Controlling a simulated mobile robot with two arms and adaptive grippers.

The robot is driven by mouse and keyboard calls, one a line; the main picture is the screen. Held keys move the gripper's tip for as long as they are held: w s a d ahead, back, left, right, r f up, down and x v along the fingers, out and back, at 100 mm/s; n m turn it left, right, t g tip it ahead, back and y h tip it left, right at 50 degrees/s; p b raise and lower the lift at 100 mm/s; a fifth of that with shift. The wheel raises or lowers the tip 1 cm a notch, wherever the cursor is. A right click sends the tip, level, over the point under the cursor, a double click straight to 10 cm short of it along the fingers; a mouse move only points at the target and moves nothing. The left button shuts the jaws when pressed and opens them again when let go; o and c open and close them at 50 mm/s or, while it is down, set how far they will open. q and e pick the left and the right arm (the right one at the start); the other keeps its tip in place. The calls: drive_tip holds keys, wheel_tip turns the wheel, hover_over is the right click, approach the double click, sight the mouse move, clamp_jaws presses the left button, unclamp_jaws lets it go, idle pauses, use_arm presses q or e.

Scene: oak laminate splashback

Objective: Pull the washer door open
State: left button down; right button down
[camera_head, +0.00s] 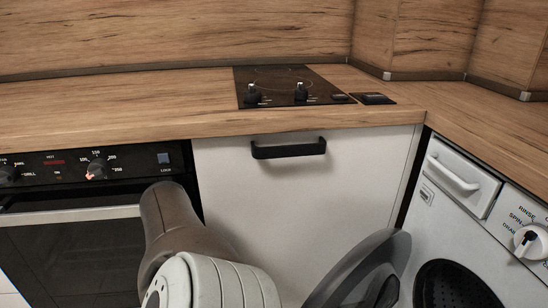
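The white washer (436,212) stands at the right, cut off by the right and bottom edges. Its round grey door (372,268) is swung out to the left, away from the washer's front, and its lower part is cut off by the bottom edge. The dark round opening (458,286) with a dotted drum surface shows uncovered in the washer's front. Neither of my grippers shows, so I cannot see whether one touches the door. A part of my own arm rises at the bottom, left of the door.
Left of the washer is a white cabinet front with a black handle (289,150). An oven (75,235) with knobs is at the left. The wooden counter (130,112) above carries a black hob (288,84). A detergent drawer (462,178) sits above the washer opening.

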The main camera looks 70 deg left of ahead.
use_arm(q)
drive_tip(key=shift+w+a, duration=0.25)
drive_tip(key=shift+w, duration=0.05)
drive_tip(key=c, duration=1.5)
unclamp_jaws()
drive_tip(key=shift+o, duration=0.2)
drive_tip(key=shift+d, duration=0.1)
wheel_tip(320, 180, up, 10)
